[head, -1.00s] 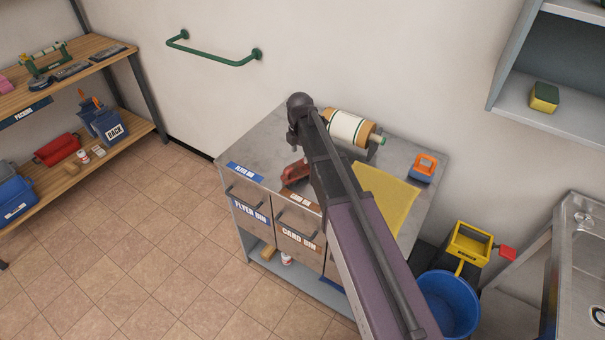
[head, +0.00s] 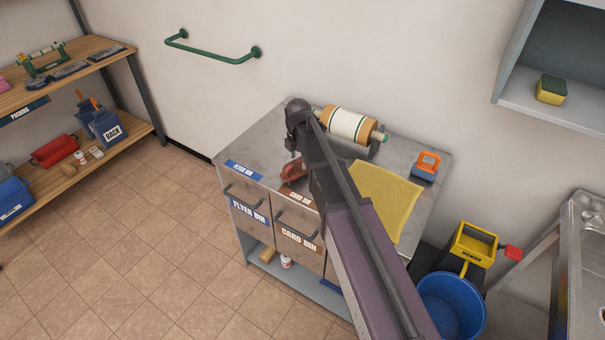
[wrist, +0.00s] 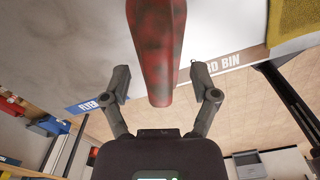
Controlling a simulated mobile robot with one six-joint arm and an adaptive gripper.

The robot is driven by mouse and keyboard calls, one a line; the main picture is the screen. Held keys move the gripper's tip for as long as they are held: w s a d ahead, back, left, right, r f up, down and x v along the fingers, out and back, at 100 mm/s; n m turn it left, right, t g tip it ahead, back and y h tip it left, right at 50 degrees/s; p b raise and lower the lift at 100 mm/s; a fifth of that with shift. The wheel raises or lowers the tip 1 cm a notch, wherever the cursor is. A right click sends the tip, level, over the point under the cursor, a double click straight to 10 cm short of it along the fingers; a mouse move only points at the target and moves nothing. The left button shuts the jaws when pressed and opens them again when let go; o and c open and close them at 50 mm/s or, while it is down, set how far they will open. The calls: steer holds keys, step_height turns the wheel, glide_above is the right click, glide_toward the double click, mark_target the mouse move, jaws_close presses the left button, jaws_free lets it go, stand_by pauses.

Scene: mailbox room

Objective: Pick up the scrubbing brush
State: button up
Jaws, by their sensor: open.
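A worn red bar-like thing (head: 291,172), which looks like the scrubbing brush, lies on the grey metal cabinet top (head: 262,150) near its front edge. My arm hides part of it in the head view. In the wrist view the red thing (wrist: 154,45) runs down from the top edge, with its rounded near end between my fingers. My gripper (wrist: 162,85) is open, with a finger on each side of the red thing and a gap on both sides. Its bristles cannot be made out.
A paper roll (head: 348,125) stands at the back of the cabinet top. A yellow mat (head: 387,200) and an orange-handled blue item (head: 426,165) lie to the right. A sponge (head: 550,90) is on the wall shelf. A blue bucket (head: 452,305) stands beside the cabinet.

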steer(key=shift+f+b, duration=0.4)
steer(key=shift+f, duration=0.25)
jaws_close()
